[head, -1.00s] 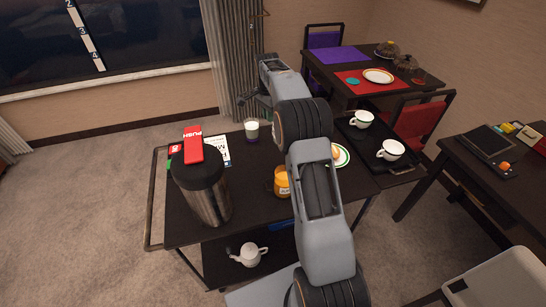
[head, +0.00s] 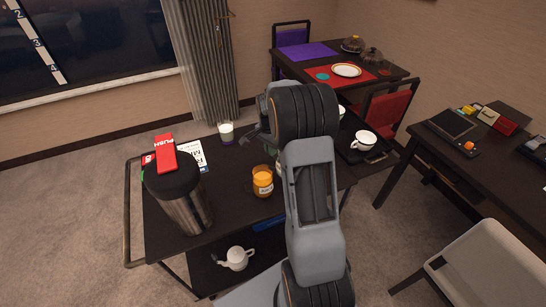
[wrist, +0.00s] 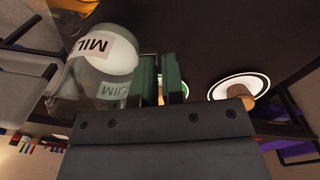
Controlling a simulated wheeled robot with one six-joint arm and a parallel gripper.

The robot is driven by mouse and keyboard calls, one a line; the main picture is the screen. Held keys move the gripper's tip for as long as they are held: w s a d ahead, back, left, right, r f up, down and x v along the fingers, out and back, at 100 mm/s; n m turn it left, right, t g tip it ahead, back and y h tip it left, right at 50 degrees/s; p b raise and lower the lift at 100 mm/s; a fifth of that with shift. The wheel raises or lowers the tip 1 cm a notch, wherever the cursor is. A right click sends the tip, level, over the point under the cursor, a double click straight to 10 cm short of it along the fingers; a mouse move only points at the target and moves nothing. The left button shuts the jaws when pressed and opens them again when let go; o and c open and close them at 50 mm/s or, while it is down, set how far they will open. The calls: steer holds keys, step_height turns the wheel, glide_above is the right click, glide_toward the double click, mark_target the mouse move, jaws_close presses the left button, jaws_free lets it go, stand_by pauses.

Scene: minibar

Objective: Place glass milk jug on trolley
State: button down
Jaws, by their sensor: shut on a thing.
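The glass milk jug (wrist: 82,82) is clear, with a white label reading MIL. It fills the upper left of the wrist view, close against my gripper (wrist: 161,75). My gripper is shut on the jug; which part it grips is unclear, perhaps the handle between its green fingers. In the head view I cannot make out the jug; my arm covers that area. The trolley (head: 228,185) is dark, with a rail at its left and a lower shelf. My arm reaches over its right part.
On the trolley stand a large steel flask (head: 183,200), an orange jar (head: 262,182) and a glass of milk (head: 226,132). A white teapot (head: 236,258) is on the lower shelf. A cup (head: 363,140) stands on a tray at right. The trolley's front middle is clear.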

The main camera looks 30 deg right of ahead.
steer(key=f, duration=0.3)
steer(key=shift+s+d, duration=0.15)
steer(key=shift+s, duration=0.25)
steer(key=shift+f, duration=0.45)
steer(key=c, duration=1.2)
jaws_free()
steer(key=shift+f, duration=0.1)
